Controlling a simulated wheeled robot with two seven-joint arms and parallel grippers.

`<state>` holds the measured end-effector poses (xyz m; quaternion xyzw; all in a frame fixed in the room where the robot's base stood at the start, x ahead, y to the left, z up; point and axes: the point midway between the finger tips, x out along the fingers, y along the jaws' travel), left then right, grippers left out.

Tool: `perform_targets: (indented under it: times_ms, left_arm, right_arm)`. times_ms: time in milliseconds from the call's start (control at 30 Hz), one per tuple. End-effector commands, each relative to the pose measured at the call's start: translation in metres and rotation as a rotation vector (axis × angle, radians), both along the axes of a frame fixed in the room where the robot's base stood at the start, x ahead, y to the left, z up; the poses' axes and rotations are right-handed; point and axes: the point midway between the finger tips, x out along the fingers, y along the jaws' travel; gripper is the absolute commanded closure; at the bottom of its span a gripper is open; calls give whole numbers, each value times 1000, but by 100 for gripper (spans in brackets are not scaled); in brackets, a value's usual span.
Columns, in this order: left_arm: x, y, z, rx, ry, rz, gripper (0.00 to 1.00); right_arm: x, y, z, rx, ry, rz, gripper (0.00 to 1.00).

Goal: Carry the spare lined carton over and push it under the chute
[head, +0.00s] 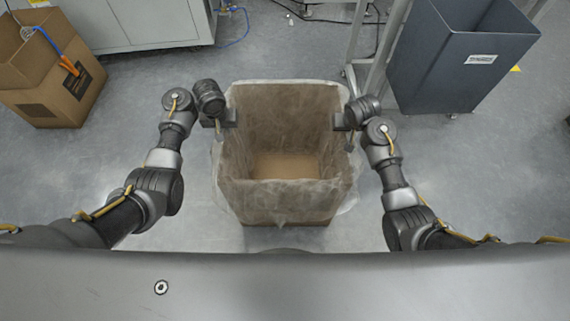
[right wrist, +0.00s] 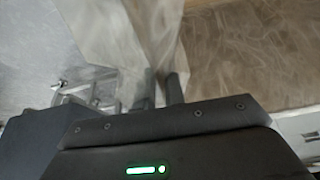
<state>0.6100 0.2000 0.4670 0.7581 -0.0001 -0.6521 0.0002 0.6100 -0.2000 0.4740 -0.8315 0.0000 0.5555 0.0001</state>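The lined carton (head: 290,195) is a brown open-topped box with a clear, wrinkled plastic liner folded over its rim. It is upright and looks empty, in the middle of the head view between my arms. My left gripper (head: 222,127) is at its left wall, near the rim, and appears shut on it. My right gripper (head: 347,130) is at the right wall. In the right wrist view its fingers (right wrist: 164,88) stand close on both sides of the liner-covered wall (right wrist: 163,35). Whether the carton's bottom touches the floor is hard to tell.
A dark blue-grey container with a label (head: 455,65) stands at the upper right beside metal frame legs (head: 365,45). Another brown carton (head: 48,80) with an orange-handled tool is at the left. A grey cabinet (head: 140,22) stands behind. Cables lie on the far floor.

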Motion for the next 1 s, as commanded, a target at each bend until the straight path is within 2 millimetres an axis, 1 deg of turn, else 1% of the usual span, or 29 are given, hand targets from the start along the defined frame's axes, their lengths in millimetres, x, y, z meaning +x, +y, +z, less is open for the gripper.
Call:
perform_targets:
  times_ms: [33, 67, 100, 1000]
  left_arm:
    - [0, 0, 0, 0, 0, 0, 95]
    - [0, 0, 0, 0, 0, 0, 99]
    - [0, 0, 0, 0, 0, 0, 100]
    - [0, 1, 0, -1, -1, 2, 100]
  right_arm:
    - [0, 0, 0, 0, 0, 0, 96]
    - [0, 0, 0, 0, 0, 0, 100]
    - [0, 0, 0, 0, 0, 0, 100]
    - [0, 0, 0, 0, 0, 0, 100]
